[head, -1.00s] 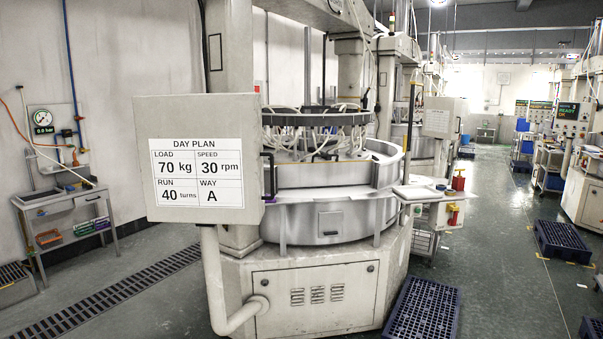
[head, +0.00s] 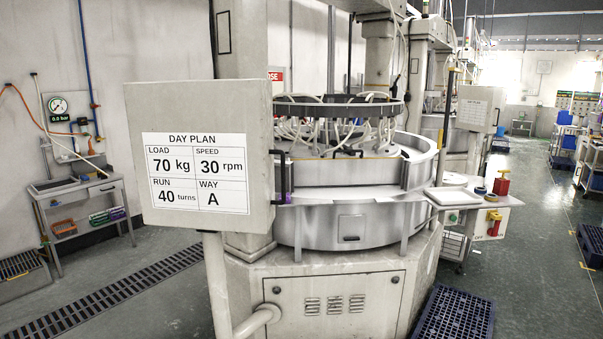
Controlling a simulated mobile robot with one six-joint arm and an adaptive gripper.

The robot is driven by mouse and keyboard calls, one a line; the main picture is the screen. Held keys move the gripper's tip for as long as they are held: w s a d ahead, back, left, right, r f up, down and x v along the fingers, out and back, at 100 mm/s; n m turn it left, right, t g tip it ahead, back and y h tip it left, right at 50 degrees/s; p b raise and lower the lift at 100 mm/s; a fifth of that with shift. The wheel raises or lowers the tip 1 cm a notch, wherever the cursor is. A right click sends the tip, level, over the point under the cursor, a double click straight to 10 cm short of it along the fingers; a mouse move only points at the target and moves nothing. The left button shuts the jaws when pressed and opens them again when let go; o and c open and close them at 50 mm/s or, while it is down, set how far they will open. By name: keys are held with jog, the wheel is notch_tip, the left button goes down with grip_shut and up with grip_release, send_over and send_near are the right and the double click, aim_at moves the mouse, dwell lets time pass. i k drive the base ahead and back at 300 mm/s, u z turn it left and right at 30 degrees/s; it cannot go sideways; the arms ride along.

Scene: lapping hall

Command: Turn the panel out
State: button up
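The panel is a pale grey box (head: 130,150) at centre left in the head view, on a bent pipe arm in front of the lapping machine. A white DAY PLAN sheet (head: 196,172) faces me on it: load 70 kg, speed 30 rpm, run 40 turns, way A. A dark handle (head: 279,172) with a purple part sits at its right edge. The lapping machine (head: 355,228) stands behind it, with a round drum and hoses above. My gripper is not in view.
A blue plastic pallet (head: 455,315) lies on the floor right of the machine. A side shelf (head: 470,197) with red items juts out there. A sink bench (head: 85,190) and floor grating stand left. The aisle at right is largely clear.

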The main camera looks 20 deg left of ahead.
aim_at(202, 151)
jog(key=u, duration=0.2)
jog(key=i, duration=0.85)
jog(key=u, duration=0.7)
